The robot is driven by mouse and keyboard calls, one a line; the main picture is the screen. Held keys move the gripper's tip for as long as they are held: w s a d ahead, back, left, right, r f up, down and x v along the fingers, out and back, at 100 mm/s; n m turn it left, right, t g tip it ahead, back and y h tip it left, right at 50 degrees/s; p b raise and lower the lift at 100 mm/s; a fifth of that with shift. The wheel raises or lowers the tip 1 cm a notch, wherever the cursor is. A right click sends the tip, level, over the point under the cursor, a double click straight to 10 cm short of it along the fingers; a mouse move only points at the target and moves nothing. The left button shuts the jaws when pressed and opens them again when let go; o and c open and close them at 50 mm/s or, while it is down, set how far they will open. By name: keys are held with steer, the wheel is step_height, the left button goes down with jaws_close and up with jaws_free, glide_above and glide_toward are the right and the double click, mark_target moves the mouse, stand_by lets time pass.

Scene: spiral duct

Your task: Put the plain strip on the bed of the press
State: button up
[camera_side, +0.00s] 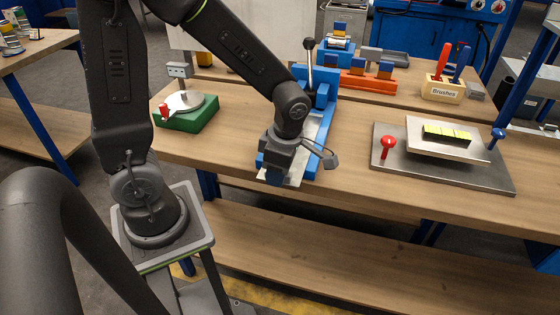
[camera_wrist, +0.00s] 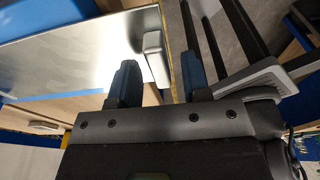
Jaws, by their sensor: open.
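A plain shiny metal strip (camera_side: 297,172) lies flat on the blue press (camera_side: 325,93), its near end sticking out toward the bench's front edge. It also fills the upper left of the wrist view (camera_wrist: 70,55). A small light-grey block (camera_wrist: 155,58) is at its end there. My gripper (camera_side: 274,178) is at the near end of the strip and hides part of it. In the wrist view my gripper's two blue-dark fingers (camera_wrist: 158,85) stand apart, with the grey block showing between them. Whether they touch anything I cannot tell.
A steel plate (camera_side: 390,170) with red and blue knobs is at the right. Bare bench lies between press and plate.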

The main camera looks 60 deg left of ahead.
step_height(320, 180, up, 11)
steer(key=w+d, duration=0.1)
steer(key=s+r+m+t, duration=0.2)
steer(key=s+m+t, duration=0.1)
steer(key=m, duration=1)
steer(key=s+r+m+t+h, duration=0.1)
steer(key=s+r+m+t, duration=0.1)
steer(key=m, duration=1.2)
steer(key=s+d+t, duration=0.1)
steer(key=s, duration=0.1)
steer(key=shift+s+r+t, duration=0.3)
steer(key=shift+r+t, duration=0.05)
steer(key=shift+t, duration=0.05)
